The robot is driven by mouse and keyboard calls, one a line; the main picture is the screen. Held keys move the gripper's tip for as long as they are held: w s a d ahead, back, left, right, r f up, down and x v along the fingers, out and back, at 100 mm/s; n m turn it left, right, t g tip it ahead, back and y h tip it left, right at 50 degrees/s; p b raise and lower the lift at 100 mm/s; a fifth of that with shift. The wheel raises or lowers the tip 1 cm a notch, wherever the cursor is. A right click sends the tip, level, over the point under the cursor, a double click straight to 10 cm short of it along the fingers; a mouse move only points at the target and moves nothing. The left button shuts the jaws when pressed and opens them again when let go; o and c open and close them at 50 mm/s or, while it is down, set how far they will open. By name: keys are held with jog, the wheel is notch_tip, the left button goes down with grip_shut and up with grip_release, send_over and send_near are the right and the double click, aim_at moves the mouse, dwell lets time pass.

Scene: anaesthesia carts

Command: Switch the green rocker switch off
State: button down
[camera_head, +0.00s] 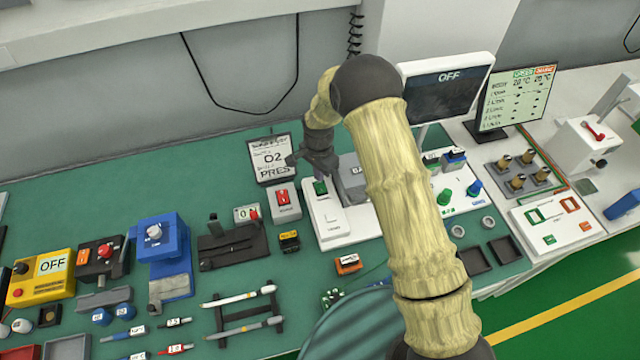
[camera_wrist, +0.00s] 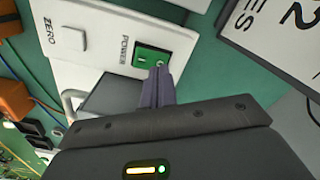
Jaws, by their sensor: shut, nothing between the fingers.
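The green rocker switch (camera_head: 320,188) sits near the far end of a white panel (camera_head: 345,228) on the green bench top. In the wrist view the green rocker switch (camera_wrist: 146,57) is beside the printed word POWER, with a white ZERO button (camera_wrist: 73,39) farther along the panel. My gripper (camera_head: 293,160) is shut and empty, its arm reaching over from the right. In the wrist view my gripper (camera_wrist: 158,70) has its fingertips at the switch's near right edge, covering a small part of it. Whether they touch it I cannot tell.
A red switch (camera_head: 284,197) on a small block stands just left of the white panel. A sign reading O2 PRES (camera_head: 270,158) stands behind it. A screen reading OFF (camera_head: 447,88) is at the back right. Bare green bench lies at the back left.

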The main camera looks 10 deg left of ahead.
jog(key=shift+r+p, duration=1.3)
jog(key=shift+r, duration=1.3)
jog(key=shift+n+t, duration=0.3)
jog(key=shift+n, duration=0.4)
jog(key=d+r, duration=0.4)
jog(key=d, duration=0.1)
jog(key=s+d+r+b, duration=0.1)
jog(key=d+r, duration=0.1)
jog(key=shift+d+r, duration=0.2)
jog(key=shift+d, duration=0.05)
jog(key=s+d+r+n+t+b, duration=0.1)
jog(key=s+d+r+n, duration=0.1)
jog(key=s+d+r, duration=0.3)
jog(key=s+d+r+n+t+b, duration=0.1)
jog(key=s+d+r+n, duration=0.2)
jog(key=s+d, duration=1)
notch_tip(320, 180, up, 2)
jog(key=shift+s+d+r, duration=0.15)
jog(key=shift+d+r, duration=0.05)
jog(key=shift+d, duration=0.1)
